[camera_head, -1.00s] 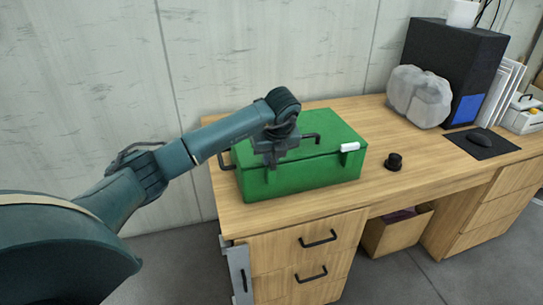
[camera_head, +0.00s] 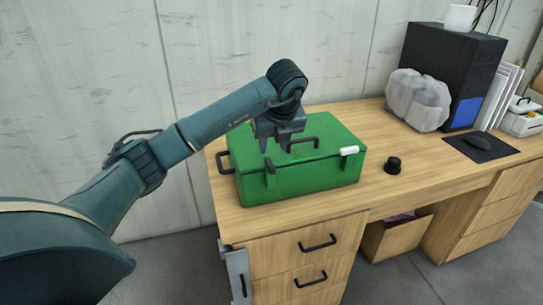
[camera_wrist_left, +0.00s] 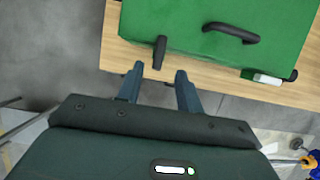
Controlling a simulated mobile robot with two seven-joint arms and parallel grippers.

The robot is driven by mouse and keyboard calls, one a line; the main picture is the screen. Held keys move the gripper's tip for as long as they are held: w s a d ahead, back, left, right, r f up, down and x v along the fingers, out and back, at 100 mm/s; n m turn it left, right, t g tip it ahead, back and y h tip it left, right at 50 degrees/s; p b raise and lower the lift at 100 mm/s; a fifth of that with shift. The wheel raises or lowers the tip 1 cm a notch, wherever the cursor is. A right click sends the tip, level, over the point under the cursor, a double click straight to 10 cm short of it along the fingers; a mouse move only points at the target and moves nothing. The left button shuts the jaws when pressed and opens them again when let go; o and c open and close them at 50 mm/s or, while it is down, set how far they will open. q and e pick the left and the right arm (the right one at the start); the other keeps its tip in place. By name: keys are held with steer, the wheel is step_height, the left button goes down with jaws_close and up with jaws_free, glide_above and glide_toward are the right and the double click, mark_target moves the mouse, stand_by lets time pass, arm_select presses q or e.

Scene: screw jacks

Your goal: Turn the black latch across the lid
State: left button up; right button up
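The green box (camera_head: 318,178) stands on the desk with its lid down. A black latch (camera_head: 270,166) sits at the left part of its front lid edge. In the left wrist view the latch (camera_wrist_left: 159,50) lies over that edge, its long side pointing from the lid toward me. A black handle (camera_head: 303,143) is on the lid, and a white latch piece (camera_head: 349,150) is at the front right edge. My left gripper (camera_head: 275,149) is open and empty above the black latch. In the wrist view its fingertips (camera_wrist_left: 159,69) are apart, one to each side of the latch's line. My right gripper is out of view.
A small black knob-like object (camera_head: 394,165) stands right of the box. Behind it are a clear plastic bag (camera_head: 418,98) and a black computer case (camera_head: 452,72). A mouse (camera_head: 477,142) lies on a pad at the right. The desk (camera_head: 430,165) is clear near its front.

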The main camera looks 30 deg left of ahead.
arm_select(q)
steer(key=v, duration=0.6)
stand_by(0.3)
